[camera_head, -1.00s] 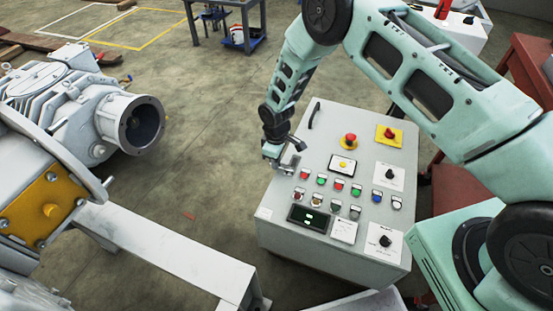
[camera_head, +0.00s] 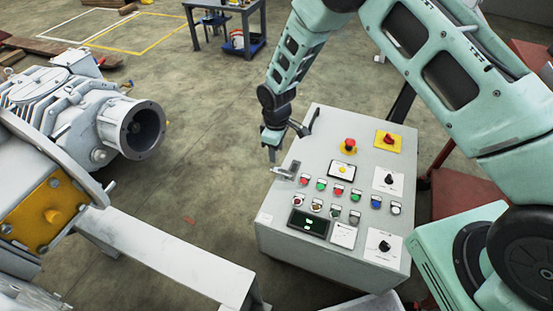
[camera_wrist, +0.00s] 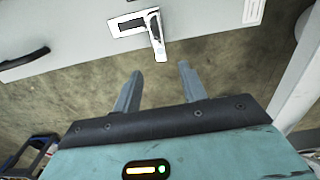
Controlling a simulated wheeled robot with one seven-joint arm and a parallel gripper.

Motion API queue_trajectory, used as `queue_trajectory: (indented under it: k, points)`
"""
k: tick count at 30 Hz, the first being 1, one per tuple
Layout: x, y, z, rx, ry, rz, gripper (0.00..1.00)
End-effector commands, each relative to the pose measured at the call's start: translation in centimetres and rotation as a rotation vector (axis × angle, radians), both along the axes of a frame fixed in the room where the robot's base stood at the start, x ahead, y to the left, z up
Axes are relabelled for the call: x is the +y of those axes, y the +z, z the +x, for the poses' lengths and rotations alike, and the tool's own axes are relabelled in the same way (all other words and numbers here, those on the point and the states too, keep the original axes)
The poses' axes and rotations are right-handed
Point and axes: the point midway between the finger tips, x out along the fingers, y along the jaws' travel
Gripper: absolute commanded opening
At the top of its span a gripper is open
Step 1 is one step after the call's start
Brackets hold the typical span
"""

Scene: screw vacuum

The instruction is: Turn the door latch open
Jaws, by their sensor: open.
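The door latch (camera_head: 287,171) is a small metallic handle on a plate at the left edge of the grey control cabinet's sloped top. In the wrist view the latch (camera_wrist: 157,40) is L-shaped, with a dark rectangular recess and a silver lever pointing down the picture. My gripper (camera_head: 272,158) is just beyond and left of the latch in the head view. In the wrist view my gripper's two fingers (camera_wrist: 160,76) are apart, with nothing between them. The lever's tip lies ahead of the gap between the fingers, without visible contact.
The cabinet (camera_head: 330,262) carries buttons, knobs, a red emergency stop (camera_head: 348,145) and a black bar handle (camera_head: 313,120) near the latch. A grey machine (camera_head: 75,115) and a pale beam (camera_head: 180,258) stand left. Open floor lies between the machine and cabinet.

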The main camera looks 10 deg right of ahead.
Motion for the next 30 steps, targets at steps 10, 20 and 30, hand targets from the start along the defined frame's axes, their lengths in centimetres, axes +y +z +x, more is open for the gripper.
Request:
queue_trajectory:
  k: [10,20,30]
  points:
    - [0.0,7.5,0.0,-0.001,0.0,0.001,0.42]
    - [0.0,9.5,0.0,0.001,0.0,0.0,0.42]
    - [0.0,9.5,0.0,0.001,0.0,0.0,0.42]
